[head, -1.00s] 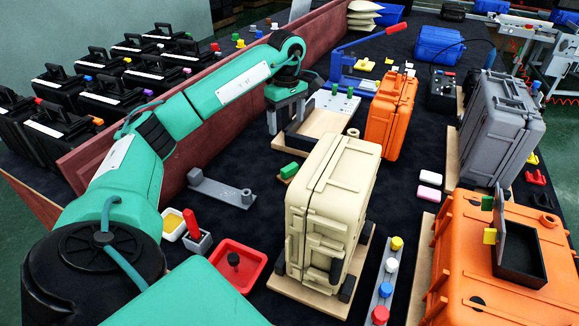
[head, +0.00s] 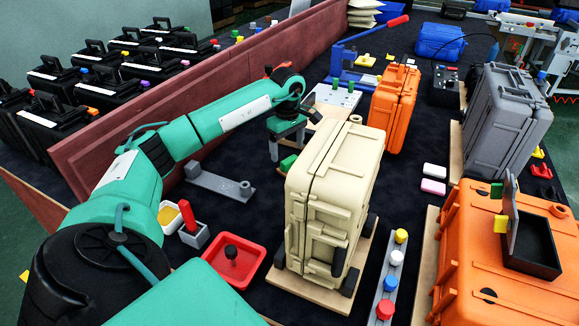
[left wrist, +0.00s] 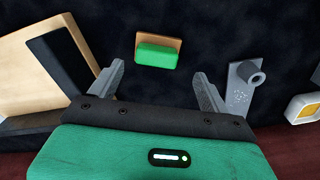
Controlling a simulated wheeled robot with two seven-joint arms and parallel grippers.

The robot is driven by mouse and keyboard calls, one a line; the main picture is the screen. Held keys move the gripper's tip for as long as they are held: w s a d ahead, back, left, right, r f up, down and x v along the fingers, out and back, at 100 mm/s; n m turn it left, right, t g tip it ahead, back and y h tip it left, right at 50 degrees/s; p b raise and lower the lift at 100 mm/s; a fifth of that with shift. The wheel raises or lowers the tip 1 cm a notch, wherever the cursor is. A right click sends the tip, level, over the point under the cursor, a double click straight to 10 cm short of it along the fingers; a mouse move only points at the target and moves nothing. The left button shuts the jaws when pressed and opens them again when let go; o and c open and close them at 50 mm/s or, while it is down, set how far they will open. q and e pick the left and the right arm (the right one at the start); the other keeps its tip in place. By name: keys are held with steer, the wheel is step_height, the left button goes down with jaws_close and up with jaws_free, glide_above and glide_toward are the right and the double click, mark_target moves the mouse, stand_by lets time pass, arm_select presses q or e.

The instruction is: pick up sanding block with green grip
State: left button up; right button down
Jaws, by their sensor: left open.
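The sanding block with the green grip (head: 288,164) lies on the dark mat, just left of the beige case, which partly hides it in the head view. In the left wrist view the sanding block (left wrist: 157,52) shows whole, with a tan base and a green grip on top. My left gripper (head: 287,148) is open and empty, and is close to the block in the head view. In the left wrist view its two fingers (left wrist: 157,82) stand apart, with the block beyond and between them. My right gripper is not in view.
The beige case (head: 330,205) stands upright right beside the block. A grey bracket (head: 218,184) lies to the left. A wooden tray (head: 327,112) with a dark panel is behind the gripper. A reddish wall (head: 200,90) runs along the left.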

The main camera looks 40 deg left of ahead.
mark_target(289, 159)
arm_select(q)
steer(key=f, duration=0.4)
steer(key=shift+w+d+f, duration=0.1)
steer(key=shift+w+f, duration=0.15)
steer(key=shift+f, duration=0.15)
steer(key=shift+r, duration=0.1)
steer(key=c, duration=1.2)
